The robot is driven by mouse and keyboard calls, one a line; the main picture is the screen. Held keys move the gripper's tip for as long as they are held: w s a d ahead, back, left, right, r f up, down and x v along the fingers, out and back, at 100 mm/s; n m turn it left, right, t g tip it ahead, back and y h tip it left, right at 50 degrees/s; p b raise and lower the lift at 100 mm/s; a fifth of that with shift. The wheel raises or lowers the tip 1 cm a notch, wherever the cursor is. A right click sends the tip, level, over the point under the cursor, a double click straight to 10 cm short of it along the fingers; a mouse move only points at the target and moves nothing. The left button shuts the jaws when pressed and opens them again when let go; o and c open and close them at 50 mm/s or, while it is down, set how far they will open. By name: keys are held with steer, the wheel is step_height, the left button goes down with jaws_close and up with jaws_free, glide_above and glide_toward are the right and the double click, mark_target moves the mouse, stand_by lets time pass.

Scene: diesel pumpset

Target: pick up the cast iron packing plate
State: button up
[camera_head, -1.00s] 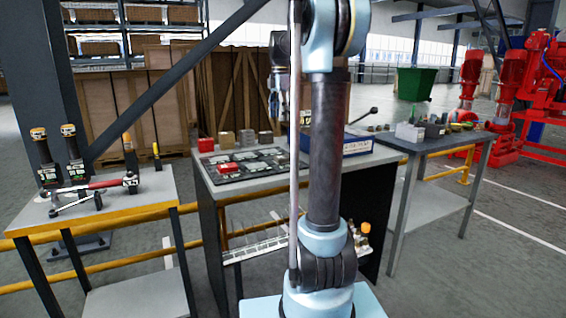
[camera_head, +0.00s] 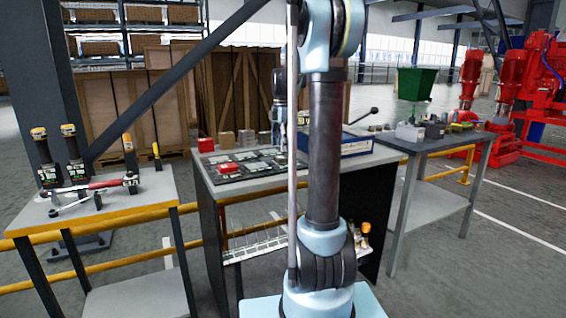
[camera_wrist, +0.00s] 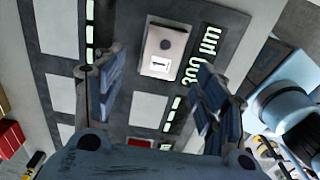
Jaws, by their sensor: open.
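In the wrist view a light grey rectangular plate (camera_wrist: 165,46), with a dark round spot and a white label marked "1", lies on a dark mat with pale squares. It is the only likely packing plate I see; its material is not clear. My gripper (camera_wrist: 155,76) is open, one finger at the left and one at the right below the plate, with nothing between its pads. In the head view my gripper (camera_head: 279,140) is above the right part of the mat (camera_head: 232,176) on the middle bench. The plate cannot be made out there behind my arm.
A red block (camera_head: 228,168) sits on the mat, with several small blocks (camera_head: 226,141) behind it. A blue tray (camera_head: 345,145) stands close on the right.

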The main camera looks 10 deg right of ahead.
mark_target(283, 157)
steer(key=f, duration=0.4)
steer(key=shift+d, duration=0.35)
steer(key=shift+f, duration=0.6)
steer(key=shift+c, duration=0.2)
steer(key=c, duration=1.4)
steer(key=shift+r, duration=0.15)
steer(key=shift+c, duration=0.2)
step_height(283, 157, up, 10)
